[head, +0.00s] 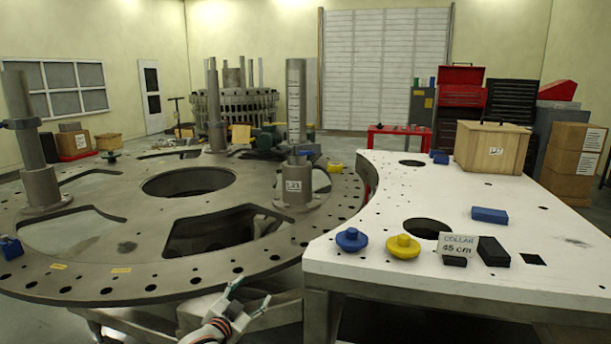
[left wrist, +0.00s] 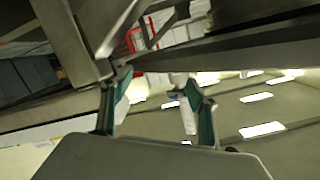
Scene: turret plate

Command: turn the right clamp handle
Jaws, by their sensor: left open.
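I cannot clearly pick out the right clamp handle. The grey turret plate (head: 110,262) fills the left of the head view, with upright posts on it. A blue part (head: 10,248) sits on its left rim, and a small blue part (head: 308,153) shows behind the right post (head: 296,110); I cannot tell whether either is a clamp. My left gripper (head: 250,297) is low in front of the plate's near edge, open and empty, apart from the plate. In the left wrist view its two fingers (left wrist: 158,92) are spread with nothing between them. My right gripper is not in view.
The plate has large openings (head: 190,181).

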